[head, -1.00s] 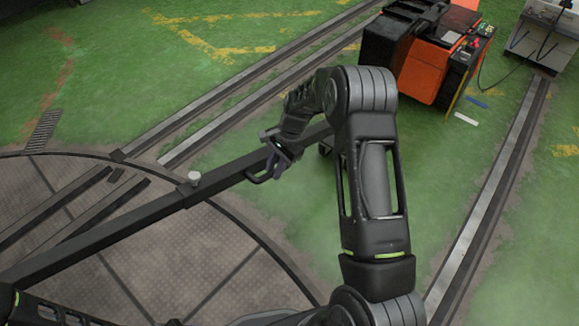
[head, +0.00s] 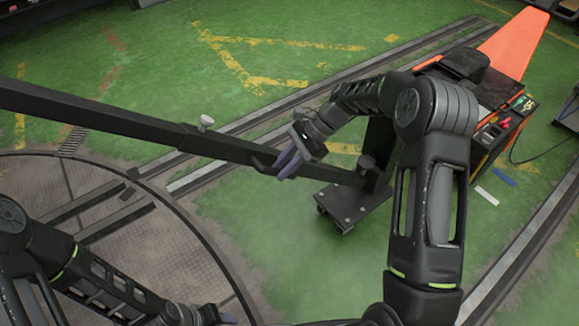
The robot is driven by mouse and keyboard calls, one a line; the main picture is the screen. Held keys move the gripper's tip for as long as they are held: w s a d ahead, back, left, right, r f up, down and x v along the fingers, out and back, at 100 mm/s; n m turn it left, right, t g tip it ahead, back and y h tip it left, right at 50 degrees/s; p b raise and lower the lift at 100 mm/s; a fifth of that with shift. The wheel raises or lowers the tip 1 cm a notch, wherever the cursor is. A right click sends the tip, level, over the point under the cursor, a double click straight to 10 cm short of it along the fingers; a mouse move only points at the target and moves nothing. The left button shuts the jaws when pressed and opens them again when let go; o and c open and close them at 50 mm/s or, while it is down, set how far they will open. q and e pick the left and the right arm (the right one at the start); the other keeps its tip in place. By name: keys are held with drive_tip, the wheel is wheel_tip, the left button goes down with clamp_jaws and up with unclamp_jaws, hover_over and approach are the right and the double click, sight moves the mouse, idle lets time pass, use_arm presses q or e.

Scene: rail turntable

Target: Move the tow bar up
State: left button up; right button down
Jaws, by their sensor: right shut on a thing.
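The tow bar (head: 120,121) is a long black square bar with a pale knob (head: 206,122). It runs from the left edge of the view, where it is higher, down to a small black wheeled base (head: 343,207) at the middle right. It hangs above the floor and the turntable. My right gripper (head: 287,163) is shut on the bar's small handle, right of the knob. The fingers partly hide the grip. My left gripper (head: 226,319) is low at the bottom edge, apart from the bar, its fingers mostly cut off.
The round metal turntable (head: 175,262) lies at the lower left, with rail pieces on it. Rails (head: 235,158) run across the green floor to the upper right. An orange and black machine (head: 510,50) stands at the upper right. The green floor at the top left is clear.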

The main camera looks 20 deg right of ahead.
drive_tip(key=shift+w+d+r, duration=0.1)
drive_tip(key=shift+d+r, duration=0.05)
drive_tip(key=shift+d, duration=0.1)
drive_tip(key=c, duration=1.3)
unclamp_jaws()
drive_tip(key=v, duration=0.7)
drive_tip(key=shift+d+r+p, duration=0.25)
drive_tip(key=shift+p, duration=0.1)
